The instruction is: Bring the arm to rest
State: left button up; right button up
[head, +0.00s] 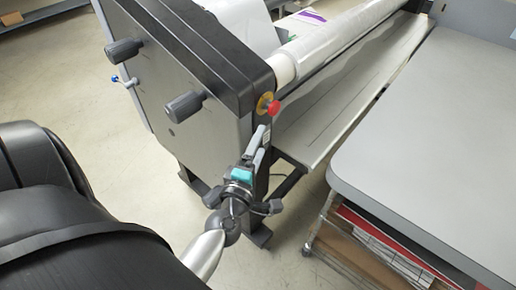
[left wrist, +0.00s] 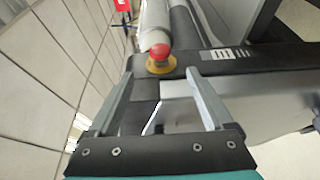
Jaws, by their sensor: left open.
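My left gripper (head: 262,146) is open, in front of the laminator's grey end panel, a little below the red stop button (head: 273,107). In the left wrist view its two fingers (left wrist: 160,95) stand apart with no object held between them. The red button with its yellow ring also shows there (left wrist: 160,52), just beyond and between the fingertips; I cannot tell the exact gap. The laminator (head: 190,75) has dark knobs on its side. My right gripper is not in view.
A grey table (head: 435,140) stands at the right, with boards and sheets (head: 375,240) on a shelf below. The laminator's feed tray (head: 340,105) and white roll (head: 335,45) lie between. Pale floor (head: 70,75) is open at the left.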

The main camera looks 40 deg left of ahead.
pick_arm(q)
jog(key=shift+s+d, duration=0.1)
jog(key=shift+s, duration=0.2)
dwell(0.4)
jog(key=s+d+f+m+g+h+b, duration=0.2)
jog(key=s+d+f+m+b, duration=0.15)
jog(key=f, duration=0.85)
jog(key=s+d+f+m+g+h+b, duration=0.25)
jog(key=f+m, duration=0.25)
jog(key=f, duration=0.8)
jog(key=s+d+f+m+g+h+b, duration=0.2)
jog(key=d+f+m+b, duration=0.2)
jog(key=f, duration=0.8)
jog(key=s+a+f+m+g+b, duration=0.2)
jog(key=s+f+m+g+b, duration=0.5)
jog(key=s+f, duration=1.6)
jog(key=s+m+g+y, duration=0.1)
jog(key=s+m+g, duration=0.1)
jog(key=s+m, duration=0.1)
jog(key=shift+s+f+m+g, duration=0.15)
jog(key=shift+f+m+g, duration=0.2)
jog(key=shift+m, duration=0.5)
jog(key=shift+c, duration=0.4)
